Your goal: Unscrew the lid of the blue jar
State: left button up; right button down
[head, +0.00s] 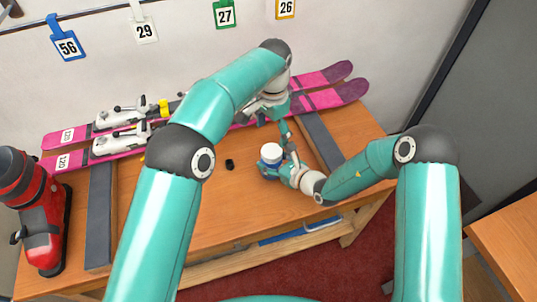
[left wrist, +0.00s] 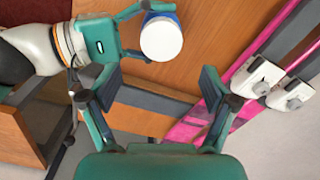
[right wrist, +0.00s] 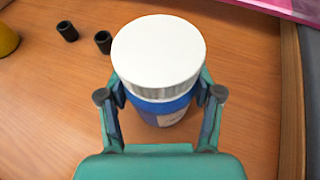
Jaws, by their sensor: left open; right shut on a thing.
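The blue jar (head: 269,160) with its white lid (head: 272,151) stands upright on the wooden bench. In the right wrist view the ribbed white lid (right wrist: 158,52) sits on top of the blue jar (right wrist: 163,110). My right gripper (head: 274,166) is shut around the jar's blue body, below the lid; its fingers (right wrist: 162,110) lie on both sides. My left gripper (head: 272,118) is open and empty, above and behind the jar. In the left wrist view its open fingers (left wrist: 160,100) are apart from the lid (left wrist: 161,39), which is beyond them.
Pink skis (head: 325,97) with white bindings (head: 122,142) lie along the back of the bench. Small black cylinders (right wrist: 103,41) stand left of the jar. A red ski boot (head: 40,230) stands at the left. Dark grey strips (head: 322,140) cross the bench (head: 225,215).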

aim_at(272, 151)
pick_arm(q)
jog(key=m, duration=0.3)
jog(key=shift+w+a+m, duration=0.1)
jog(key=shift+w+m, duration=0.05)
jog(key=shift+m, duration=0.15)
pick_arm(e)
jog(key=shift+w, duration=0.1)
pick_arm(q)
jog(key=m, duration=0.3)
jog(key=shift+m, duration=0.3)
jog(key=m, duration=0.4)
pick_arm(e)
jog(key=shift+w, duration=0.1)
pick_arm(q)
jog(key=shift+f+m, duration=0.15)
jog(key=shift+m, duration=0.75)
jog(key=shift+f, duration=3.9)
